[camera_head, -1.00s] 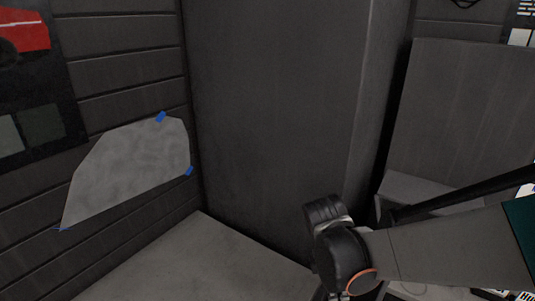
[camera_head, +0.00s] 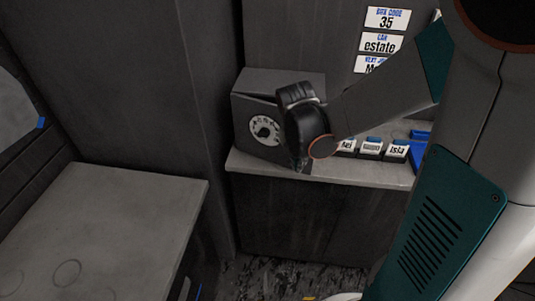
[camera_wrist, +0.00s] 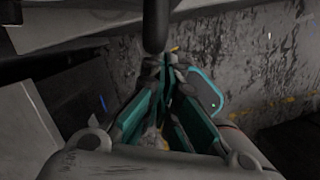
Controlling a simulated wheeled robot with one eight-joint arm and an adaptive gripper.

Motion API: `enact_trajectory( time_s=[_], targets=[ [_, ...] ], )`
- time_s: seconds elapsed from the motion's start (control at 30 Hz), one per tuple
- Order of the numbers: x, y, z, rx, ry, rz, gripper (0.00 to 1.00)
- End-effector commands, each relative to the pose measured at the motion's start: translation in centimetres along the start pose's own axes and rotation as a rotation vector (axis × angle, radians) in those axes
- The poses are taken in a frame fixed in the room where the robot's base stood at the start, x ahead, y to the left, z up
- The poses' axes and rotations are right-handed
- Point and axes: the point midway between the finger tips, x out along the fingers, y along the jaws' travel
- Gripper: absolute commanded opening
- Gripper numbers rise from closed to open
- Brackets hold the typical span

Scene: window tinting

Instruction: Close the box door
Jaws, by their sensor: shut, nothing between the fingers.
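A grey box (camera_head: 244,120) with a round white dial stands on the counter in the head view. The dial is on the face towards me, and a dark gap runs along that face's top edge. My arm covers the box's right side, so I cannot tell how far its door stands open. My gripper (camera_wrist: 166,72) shows in the wrist view with its teal fingers together and nothing between them. It points at the dark floor, apart from the box. In the head view its fingers are hidden from sight. The box is not clearly visible in the wrist view.
The counter (camera_head: 330,177) holds several small labelled blocks (camera_head: 371,146) and a blue tray (camera_head: 420,143) right of the box. Label cards (camera_head: 386,18) hang on the wall above. A grey bench (camera_head: 120,215) stands at left. Floor (camera_head: 270,278) shows between bench and counter.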

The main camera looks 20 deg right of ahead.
Motion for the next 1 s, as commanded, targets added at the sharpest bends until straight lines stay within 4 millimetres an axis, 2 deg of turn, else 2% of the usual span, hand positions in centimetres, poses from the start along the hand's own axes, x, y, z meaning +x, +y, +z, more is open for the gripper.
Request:
enact_trajectory(
  time_s=[0.03, 0.2, 0.4, 0.6, 1.0],
  targets=[
    [0.4, -0.3, 1.3, 0.007, 0.000, -0.001, 0.00],
    [1.2, -0.5, 4.7, 0.005, 0.001, -0.001, 0.00],
    [1.9, -0.3, 7.4, 0.002, 0.001, -0.001, 0.00],
    [2.2, -0.1, 8.8, 0.002, 0.001, 0.000, 0.00],
    [2.3, 0.0, 9.2, 0.001, 0.001, 0.000, 0.00]
  ],
)
